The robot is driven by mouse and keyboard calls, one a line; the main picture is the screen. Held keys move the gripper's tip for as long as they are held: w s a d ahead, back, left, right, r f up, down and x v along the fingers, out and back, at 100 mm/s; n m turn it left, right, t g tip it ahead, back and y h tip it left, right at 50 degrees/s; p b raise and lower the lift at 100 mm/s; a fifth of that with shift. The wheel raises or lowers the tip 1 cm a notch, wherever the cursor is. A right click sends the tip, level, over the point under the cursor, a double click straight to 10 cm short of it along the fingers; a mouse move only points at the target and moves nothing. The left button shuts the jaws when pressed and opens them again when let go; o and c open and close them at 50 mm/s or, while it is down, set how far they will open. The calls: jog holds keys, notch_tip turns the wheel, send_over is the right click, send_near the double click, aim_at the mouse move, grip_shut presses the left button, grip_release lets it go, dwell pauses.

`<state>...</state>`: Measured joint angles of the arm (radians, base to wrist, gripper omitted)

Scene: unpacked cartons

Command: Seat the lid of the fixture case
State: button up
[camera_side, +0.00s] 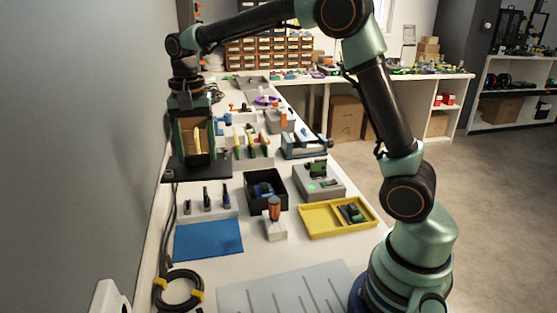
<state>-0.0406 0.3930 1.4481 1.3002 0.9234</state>
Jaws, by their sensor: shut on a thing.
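My gripper (193,128) hangs pointing down at the left, near the wall side of the table. It is shut on a flat dark plate, which looks like the lid (217,166), with a yellowish upright part between the fingers. The lid is roughly level and looks to be above the tabletop; the exact gap cannot be told. An open black box (250,194), which looks like the fixture case, stands on the table to the right of and nearer than the lid. Small dark and bluish parts show inside it. The lid and box are apart.
A blue mat (208,239), a block with an orange-brown handle (275,210), a yellow tray (316,221) and a grey box with a green light (334,188) surround the black box. Small upright tools (206,198) stand below the lid. Several parts crowd the table behind.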

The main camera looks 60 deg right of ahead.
jog(key=shift+s+d+f+m, duration=0.5)
jog(key=shift+d+f+m, duration=1.55)
jog(key=shift+d+m, duration=1.1)
jog(key=shift+s+d+f+m, duration=0.5)
jog(key=shift+d+f+m, duration=1.75)
jog(key=shift+d, duration=1.45)
jog(key=shift+s+d+f+m, duration=0.5)
jog(key=shift+d+f+m, duration=1.35)
jog(key=shift+d+m, duration=1.4)
jog(key=shift+d+f+n, duration=0.2)
jog(key=shift+f+n, duration=0.05)
jog(key=shift+f, duration=0.35)
jog(key=shift+f, duration=0.35)
jog(key=shift+f, duration=0.2)
jog(key=o, duration=1.5)
